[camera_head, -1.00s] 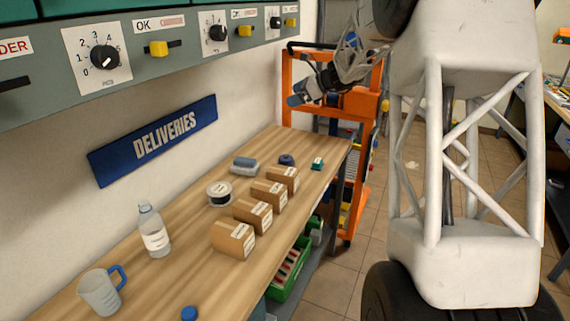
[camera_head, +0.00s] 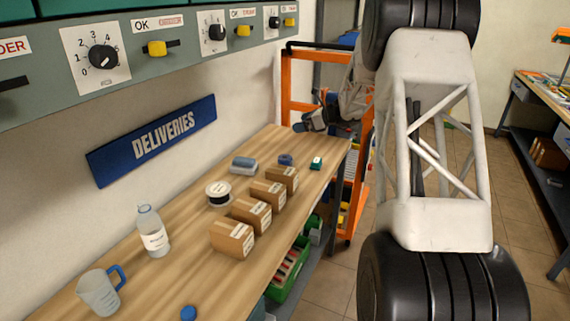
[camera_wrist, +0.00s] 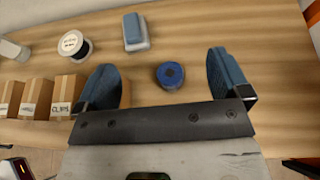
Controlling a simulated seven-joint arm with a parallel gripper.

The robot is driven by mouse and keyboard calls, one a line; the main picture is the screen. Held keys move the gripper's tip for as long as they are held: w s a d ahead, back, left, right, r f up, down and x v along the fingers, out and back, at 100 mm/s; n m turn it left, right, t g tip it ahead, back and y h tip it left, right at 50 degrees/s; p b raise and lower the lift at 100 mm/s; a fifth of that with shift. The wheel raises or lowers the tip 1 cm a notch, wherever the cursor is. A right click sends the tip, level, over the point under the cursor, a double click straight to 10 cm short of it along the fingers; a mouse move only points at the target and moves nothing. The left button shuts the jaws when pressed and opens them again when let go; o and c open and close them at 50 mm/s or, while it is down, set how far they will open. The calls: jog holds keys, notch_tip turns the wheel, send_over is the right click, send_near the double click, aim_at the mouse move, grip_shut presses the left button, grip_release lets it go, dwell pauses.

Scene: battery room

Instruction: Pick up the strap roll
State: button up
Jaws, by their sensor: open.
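The strap roll, a small round blue roll with a dark centre, lies flat on the wooden bench near its far end in the head view (camera_head: 285,160). It also shows in the wrist view (camera_wrist: 170,76), between and slightly beyond my two blue fingers. My gripper (camera_wrist: 162,68) is open and empty, with the fingers wide apart on either side of the roll in the picture. In the head view my gripper (camera_head: 308,126) is above the bench's far end, apart from the roll. The roll is fully visible in the wrist view.
A blue-topped case (camera_wrist: 134,31) and a black-and-white spool (camera_wrist: 74,45) lie left of the roll. Several cardboard boxes (camera_head: 267,193) line the bench's front. A small green item (camera_head: 316,163) lies right of the roll. In the wrist view, the bench right of the roll (camera_wrist: 275,60) is clear.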

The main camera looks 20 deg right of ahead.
send_near(288, 158)
jog(key=x, duration=0.3)
jog(key=shift+w+a+f, duration=0.15)
jog(key=shift+w+f, duration=0.1)
jog(key=shift+x, duration=1.3)
jog(key=shift+x, duration=2.6)
jog(key=shift+r, duration=0.1)
jog(key=c, duration=1.1)
